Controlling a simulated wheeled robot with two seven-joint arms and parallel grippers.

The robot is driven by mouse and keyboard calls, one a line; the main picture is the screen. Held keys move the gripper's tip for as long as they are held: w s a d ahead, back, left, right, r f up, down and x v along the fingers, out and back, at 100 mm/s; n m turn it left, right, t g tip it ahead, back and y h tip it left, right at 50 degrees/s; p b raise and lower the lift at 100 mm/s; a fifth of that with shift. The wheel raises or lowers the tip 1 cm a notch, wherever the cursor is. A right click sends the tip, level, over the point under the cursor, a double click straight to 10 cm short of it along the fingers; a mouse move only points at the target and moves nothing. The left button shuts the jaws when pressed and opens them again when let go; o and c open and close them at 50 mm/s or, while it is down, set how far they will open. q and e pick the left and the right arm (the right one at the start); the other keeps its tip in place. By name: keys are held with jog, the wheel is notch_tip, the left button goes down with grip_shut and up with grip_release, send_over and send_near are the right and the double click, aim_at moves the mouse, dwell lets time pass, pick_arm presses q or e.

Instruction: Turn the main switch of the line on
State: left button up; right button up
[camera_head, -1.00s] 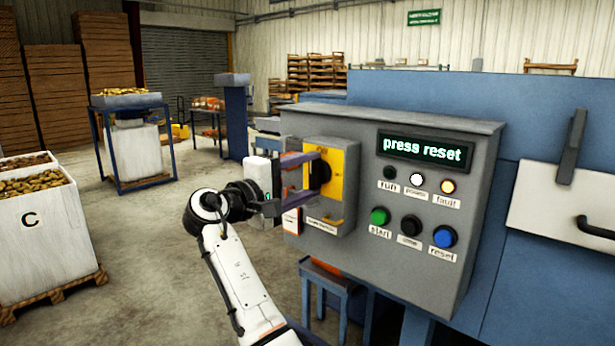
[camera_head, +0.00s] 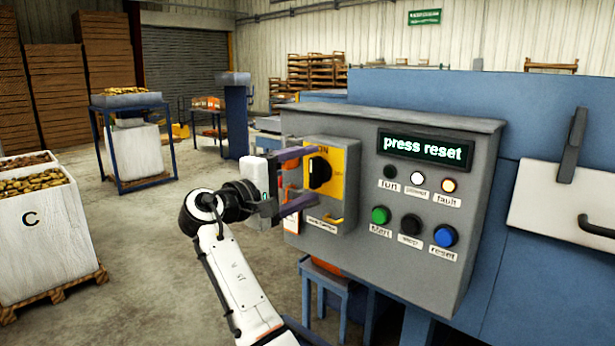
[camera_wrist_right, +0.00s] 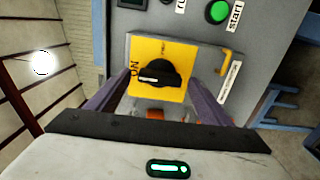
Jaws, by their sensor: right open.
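The main switch is a black rotary knob (camera_head: 320,172) on a yellow plate (camera_head: 338,160) at the left of the grey control panel. In the right wrist view the knob (camera_wrist_right: 160,74) has its white mark toward the word ON. My right gripper (camera_head: 308,176) is open, its purple fingers above and below the knob in the head view. In the right wrist view the fingers stand either side of the knob, with visible gaps. The knob is not held. My left gripper is out of view.
The panel display (camera_head: 426,149) reads "press reset". The white power lamp (camera_head: 418,178) and amber fault lamp (camera_head: 448,186) look lit. Green start (camera_head: 380,215), black stop (camera_head: 411,224) and blue reset (camera_head: 445,236) buttons sit below.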

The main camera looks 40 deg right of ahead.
jog(key=a+b, duration=0.2)
jog(key=a, duration=0.7)
jog(key=shift+s+a, duration=0.35)
jog(key=shift+s, duration=0.1)
jog(key=w+f+n+t+y, duration=0.2)
jog(key=f+t, duration=0.1)
jog(key=f, duration=0.7)
jog(key=w+f+n+t+y, duration=0.2)
jog(key=w+f+n, duration=0.1)
jog(key=f, duration=0.6)
jog(key=s+a+f+n+t+y, duration=0.1)
jog(key=s+a+f+y, duration=0.15)
jog(key=f, duration=0.65)
jog(key=s+a+f+t+y, duration=0.1)
jog(key=f+t+y, duration=0.15)
jog(key=f, duration=0.55)
jog(key=s+a+f+y, duration=0.4)
jog(key=s+a+f, duration=0.15)
jog(key=f, duration=0.45)
jog(key=s+a+f+m+y, duration=0.2)
jog(key=s+a+f+y, duration=0.1)
jog(key=s, duration=0.8)
jog(key=s+a+f+m+g+y, duration=0.1)
jog(key=s+a+f+m+y, duration=0.2)
jog(key=s+a+f, duration=0.3)
jog(key=s+a+y, duration=0.1)
jog(key=s+a, duration=0.1)
jog(key=s, duration=0.3)
jog(key=shift+s, duration=0.15)
jog(key=shift+g, duration=0.25)
